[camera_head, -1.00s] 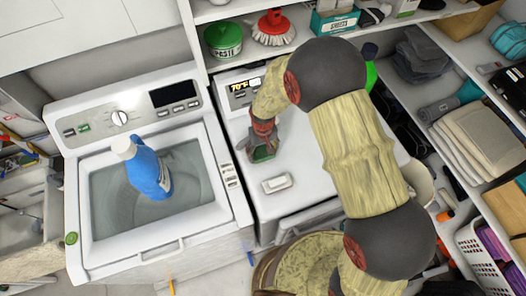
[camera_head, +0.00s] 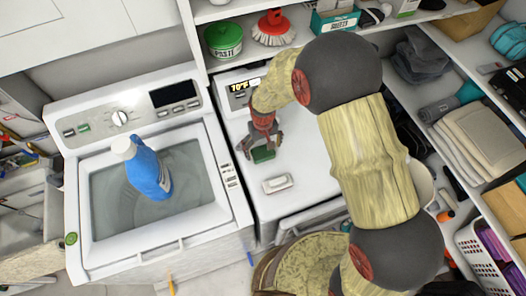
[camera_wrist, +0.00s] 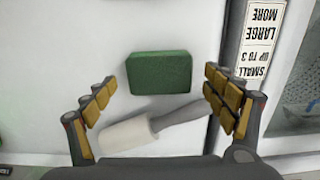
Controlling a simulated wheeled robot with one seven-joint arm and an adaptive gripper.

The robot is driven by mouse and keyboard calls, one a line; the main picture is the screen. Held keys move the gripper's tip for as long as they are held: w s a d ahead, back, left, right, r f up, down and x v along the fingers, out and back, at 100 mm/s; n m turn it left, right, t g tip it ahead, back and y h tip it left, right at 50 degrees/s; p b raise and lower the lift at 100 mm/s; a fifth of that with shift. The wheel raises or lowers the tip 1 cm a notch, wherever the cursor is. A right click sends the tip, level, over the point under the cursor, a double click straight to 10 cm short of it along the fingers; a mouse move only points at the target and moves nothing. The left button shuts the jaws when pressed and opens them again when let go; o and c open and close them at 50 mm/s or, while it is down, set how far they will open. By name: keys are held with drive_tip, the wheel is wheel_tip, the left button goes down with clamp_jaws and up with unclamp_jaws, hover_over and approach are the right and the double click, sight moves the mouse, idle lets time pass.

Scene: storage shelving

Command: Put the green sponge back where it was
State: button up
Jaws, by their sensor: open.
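The green sponge (camera_head: 263,154) lies on the white top of the right-hand machine (camera_head: 312,165). In the wrist view the sponge (camera_wrist: 161,73) lies flat, with its long side across the picture. My gripper (camera_head: 261,148) is over the back edge of the sponge in the head view. In the wrist view its fingers (camera_wrist: 163,90) are spread wide, one on each side, clear of the sponge. Nothing is held between them.
Shelves (camera_head: 455,75) stand at right.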

wheel_tip(320, 180, up, 9)
idle(0.3)
wheel_tip(320, 180, up, 10)
drive_tip(key=m+t, duration=0.1)
hover_over(263, 152)
drive_tip(key=d, duration=0.6)
drive_tip(key=s+d+r+m+t, duration=0.2)
drive_tip(key=s+d+r, duration=0.2)
drive_tip(key=d+r, duration=0.45)
drive_tip(key=s+d+r+m+t, duration=0.1)
drive_tip(key=s+d+r, duration=0.3)
drive_tip(key=s, duration=0.3)
drive_tip(key=s+d+r+m+t, duration=0.1)
drive_tip(key=s+d+r, duration=0.4)
drive_tip(key=s, duration=0.3)
drive_tip(key=shift+r+t, duration=0.3)
drive_tip(key=shift+r, duration=0.05)
drive_tip(key=shift+w, duration=0.1)
wheel_tip(263, 152, down, 17)
drive_tip(key=b, duration=1.7)
drive_tip(key=shift+r, duration=0.2)
